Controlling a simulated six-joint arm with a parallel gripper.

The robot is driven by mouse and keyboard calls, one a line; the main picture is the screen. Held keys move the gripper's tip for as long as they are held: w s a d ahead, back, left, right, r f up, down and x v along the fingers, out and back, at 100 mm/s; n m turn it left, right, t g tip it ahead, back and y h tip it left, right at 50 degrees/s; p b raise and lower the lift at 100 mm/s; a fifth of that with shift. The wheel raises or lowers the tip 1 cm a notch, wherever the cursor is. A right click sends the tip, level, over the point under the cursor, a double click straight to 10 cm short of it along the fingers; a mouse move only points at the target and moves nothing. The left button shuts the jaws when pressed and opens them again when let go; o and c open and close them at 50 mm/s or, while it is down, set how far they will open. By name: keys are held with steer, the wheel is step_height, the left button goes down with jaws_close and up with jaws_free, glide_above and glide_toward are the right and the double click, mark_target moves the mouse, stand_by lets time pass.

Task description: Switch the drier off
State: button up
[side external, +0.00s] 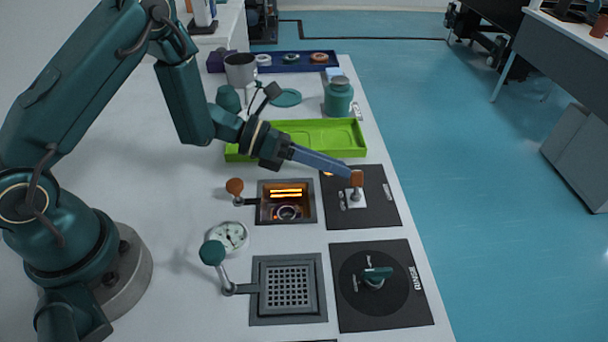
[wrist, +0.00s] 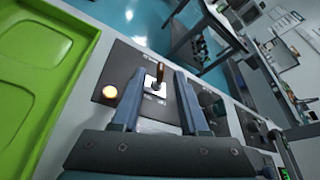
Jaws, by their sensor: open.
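The drier's switch panel (side external: 375,205) is a dark plate on the right side of the bench. It carries a toggle lever with an orange tip (side external: 357,179), which also shows in the wrist view (wrist: 160,70), and a lit orange lamp (wrist: 110,92). The drier chamber (side external: 286,214) beside it glows orange inside. My gripper (side external: 346,174) reaches over the panel. In the wrist view its two blue fingers are apart and the lever appears between their tips (wrist: 159,76). I cannot tell whether they touch it.
A green tray (side external: 350,151) lies just behind the panel. An orange-knobbed handle (side external: 235,187) stands left of the chamber. In front are a grated unit (side external: 288,287) and a panel with a green rotary knob (side external: 376,275). A teal jar (side external: 338,97) stands farther back.

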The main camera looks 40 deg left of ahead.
mark_target(357, 174)
steer(key=shift+x, duration=2.35)
jaws_close()
